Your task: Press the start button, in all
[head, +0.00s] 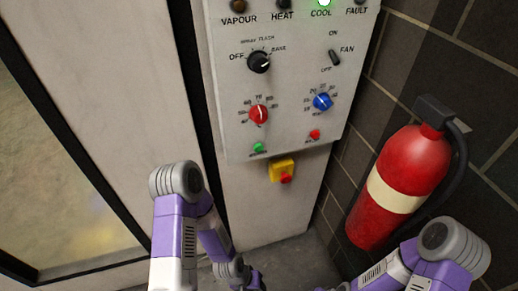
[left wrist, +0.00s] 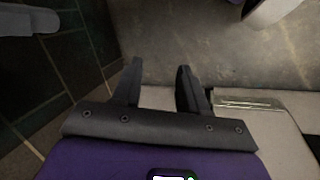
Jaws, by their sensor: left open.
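The start button appears to be the small green button (head: 258,148) at the lower left of the grey control panel (head: 285,90) in the head view; its label is too small to read surely. A small red button (head: 314,134) sits to its right. My left arm rises in front of the booth at the lower left, below the panel. In the left wrist view my left gripper (left wrist: 160,68) is open and empty, with bare floor beyond its fingers. No finger touches the green button. My right arm shows at the lower right; its gripper is out of view.
The panel also carries a black selector knob (head: 259,62), a red dial (head: 259,114), a blue dial (head: 322,102), a fan switch (head: 334,57) and a lit green COOL lamp (head: 324,3). A yellow box with a red knob (head: 282,171) hangs below. A fire extinguisher (head: 400,185) stands right.

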